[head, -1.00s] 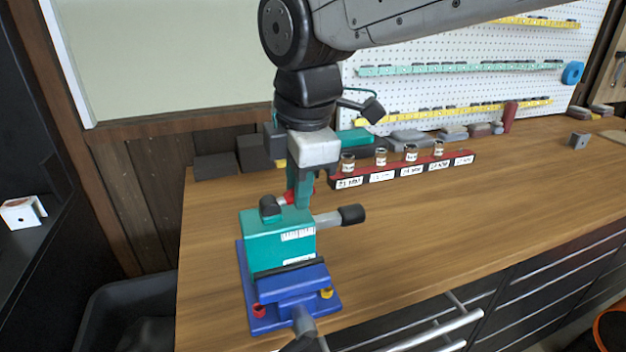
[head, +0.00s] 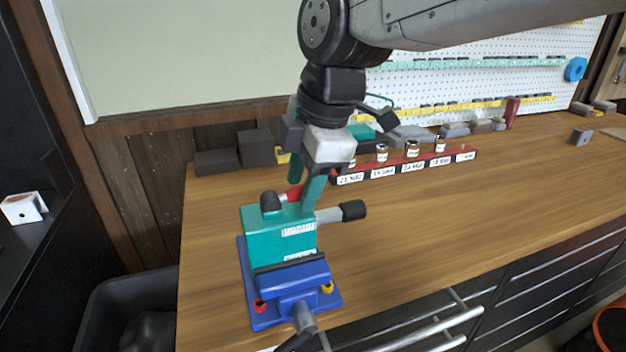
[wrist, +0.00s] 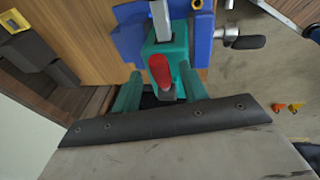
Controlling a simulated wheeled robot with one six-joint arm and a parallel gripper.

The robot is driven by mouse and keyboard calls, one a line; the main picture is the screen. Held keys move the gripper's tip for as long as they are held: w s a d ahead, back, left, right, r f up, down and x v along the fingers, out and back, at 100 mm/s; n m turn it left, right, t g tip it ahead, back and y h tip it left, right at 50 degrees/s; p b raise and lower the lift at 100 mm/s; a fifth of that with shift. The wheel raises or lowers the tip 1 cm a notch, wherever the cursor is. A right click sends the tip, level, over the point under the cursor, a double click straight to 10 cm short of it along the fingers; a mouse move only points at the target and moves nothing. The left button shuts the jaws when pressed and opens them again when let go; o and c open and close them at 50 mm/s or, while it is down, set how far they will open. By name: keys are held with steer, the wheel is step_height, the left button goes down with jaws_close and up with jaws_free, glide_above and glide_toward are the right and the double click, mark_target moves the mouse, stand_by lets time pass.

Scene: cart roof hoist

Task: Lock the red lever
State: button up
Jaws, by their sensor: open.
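The red lever (head: 294,194) is on top of the teal block (head: 262,238), partly hidden by my fingers in the head view. In the wrist view the red lever (wrist: 159,70) shows as a rounded red grip between my two green fingers. My gripper (head: 304,192) is open, its fingers low over the block and tilted in the head view. In the wrist view my gripper (wrist: 160,76) has one finger on each side of the lever. I cannot tell whether either finger touches it.
The block sits in a blue vise (head: 291,283) at the bench's left front. A black-tipped handle (head: 352,210) sticks out right, and a black knob (head: 270,202) stands on top. A red rack with small jars (head: 412,166) stands behind right. The wooden bench (head: 450,220) is clear further right.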

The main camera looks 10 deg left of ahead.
steer(key=v, duration=0.7)
steer(key=shift+r, duration=0.3)
steer(key=s+d+f+m+h, duration=0.1)
steer(key=s+d+f+m, duration=0.3)
steer(key=d+m, duration=0.4)
steer(key=s+d+f+m+h, duration=0.1)
steer(key=s+d+f+m, duration=0.3)
steer(key=d, duration=1.2)
steer(key=s+d+f+m+h, duration=0.1)
steer(key=s+d+f+m, duration=0.3)
steer(key=d+m, duration=0.7)
steer(key=shift+s+d+f+m+t, duration=0.15)
steer(key=shift+d+f+m+t, duration=0.35)
steer(key=shift+m, duration=0.4)
steer(key=shift+a, duration=0.15)
